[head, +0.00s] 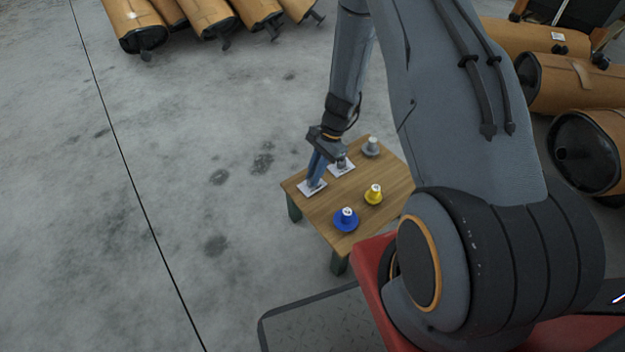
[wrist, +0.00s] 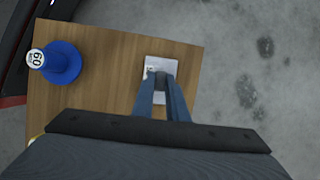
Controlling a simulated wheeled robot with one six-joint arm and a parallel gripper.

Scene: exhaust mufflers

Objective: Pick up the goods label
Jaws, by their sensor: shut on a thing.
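A white goods label (wrist: 162,64) lies at the table's edge in the wrist view, under my fingertips. In the head view this label (head: 306,190) is at the left corner of the table. My gripper (head: 314,181) reaches down to it, with its fingertips together at the label; in the wrist view the fingers (wrist: 160,78) cover its middle. It is shut on the label, which looks level with or very close to the tabletop. A second white label (head: 342,169) lies farther back on the table, partly behind my gripper.
The small wooden table (head: 333,211) also carries a blue cone-shaped piece (head: 346,223) with a numbered top, a yellow one (head: 373,197) and a grey one (head: 371,149). Wrapped mufflers (head: 137,22) lie at the back left and others (head: 560,80) at the right. The floor left of the table is clear.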

